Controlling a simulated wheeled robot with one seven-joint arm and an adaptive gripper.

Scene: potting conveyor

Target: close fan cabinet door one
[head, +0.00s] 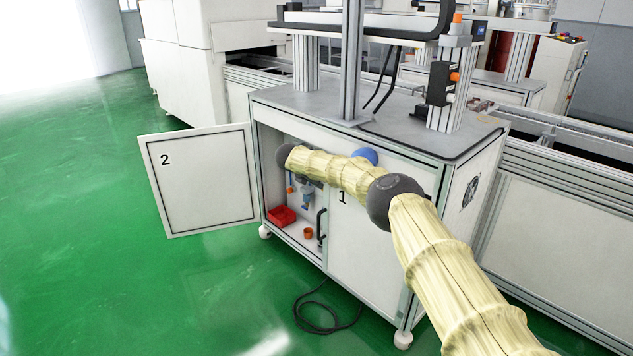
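The fan cabinet (300,252) stands in the middle of the head view, with a round fan grille (470,192) on its right side. Door one (362,250), marked 1, covers the right half of the front. It looks flush or nearly flush along its bottom edge; my arm hides its top. A black handle (321,228) shows at its left edge. Door two (203,180), marked 2, is swung wide open to the left. My sleeved arm crosses in front of the cabinet, its far dark joint at the open left half.
Inside the opening are a red bin (282,216), a small orange cup (308,233) and a grey-blue fitting (307,196). A black cable (318,318) lies coiled on the floor in front. Green floor (90,280) is clear to the left. A conveyor (570,145) adjoins the cabinet's right.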

